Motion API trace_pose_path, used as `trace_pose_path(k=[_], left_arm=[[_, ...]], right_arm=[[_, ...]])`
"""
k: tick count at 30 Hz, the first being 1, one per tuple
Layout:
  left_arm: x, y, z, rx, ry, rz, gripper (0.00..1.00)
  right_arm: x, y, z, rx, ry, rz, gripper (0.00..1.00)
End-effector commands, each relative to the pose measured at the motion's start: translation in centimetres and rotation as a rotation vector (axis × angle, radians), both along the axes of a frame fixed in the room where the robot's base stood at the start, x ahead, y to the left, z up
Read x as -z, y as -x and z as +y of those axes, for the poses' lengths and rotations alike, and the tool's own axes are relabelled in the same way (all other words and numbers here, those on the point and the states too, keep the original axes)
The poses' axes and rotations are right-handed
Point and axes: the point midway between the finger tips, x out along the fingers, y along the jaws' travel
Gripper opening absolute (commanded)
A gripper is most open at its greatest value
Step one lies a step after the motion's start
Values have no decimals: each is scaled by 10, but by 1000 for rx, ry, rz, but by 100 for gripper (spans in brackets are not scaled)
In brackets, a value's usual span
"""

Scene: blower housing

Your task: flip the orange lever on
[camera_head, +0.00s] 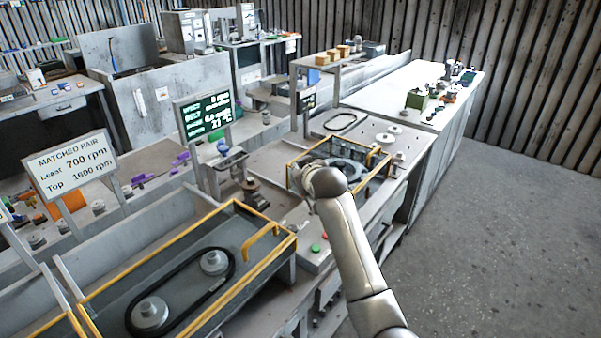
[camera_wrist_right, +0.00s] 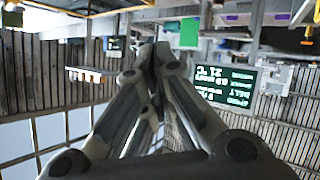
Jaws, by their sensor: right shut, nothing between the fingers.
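My right gripper (camera_head: 311,203) is in front of the yellow-framed blower housing (camera_head: 381,178), above the bench, largely hidden behind my own wrist. In the right wrist view its fingers (camera_wrist_right: 155,55) meet at the tips with nothing between them. The orange lever cannot be picked out for certain. A small orange-yellow piece (camera_head: 375,151) shows on the far part of the housing frame, apart from the gripper. An orange-yellow piece (camera_wrist_right: 307,41) also shows at the right edge of the wrist view. My left gripper is out of view.
A yellow-edged tray with a handle (camera_head: 262,241) holds a black belt (camera_head: 190,251) around two pulleys. Green (camera_head: 315,248) and red (camera_head: 325,236) buttons sit on the bench front. A display screen (camera_head: 205,114) stands behind. Open floor (camera_head: 500,230) lies to the right.

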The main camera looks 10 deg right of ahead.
Motion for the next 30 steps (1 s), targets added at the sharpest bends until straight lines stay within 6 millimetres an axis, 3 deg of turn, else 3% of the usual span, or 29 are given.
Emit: trace_pose_path(k=[9, 19, 23, 26, 30], left_arm=[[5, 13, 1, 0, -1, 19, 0], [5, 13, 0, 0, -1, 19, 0], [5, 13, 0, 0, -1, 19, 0], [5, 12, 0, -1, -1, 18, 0], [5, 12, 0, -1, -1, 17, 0]], right_arm=[[-12, 8, 4, 0, 0, 0, 0], [-5, 12, 3, 2, -1, 10, 0], [29, 38, -2, 13, -11, 67, 0], [68, 74, -8, 26, -24, 137, 0], [120, 136, -14, 46, -43, 248, 0]])
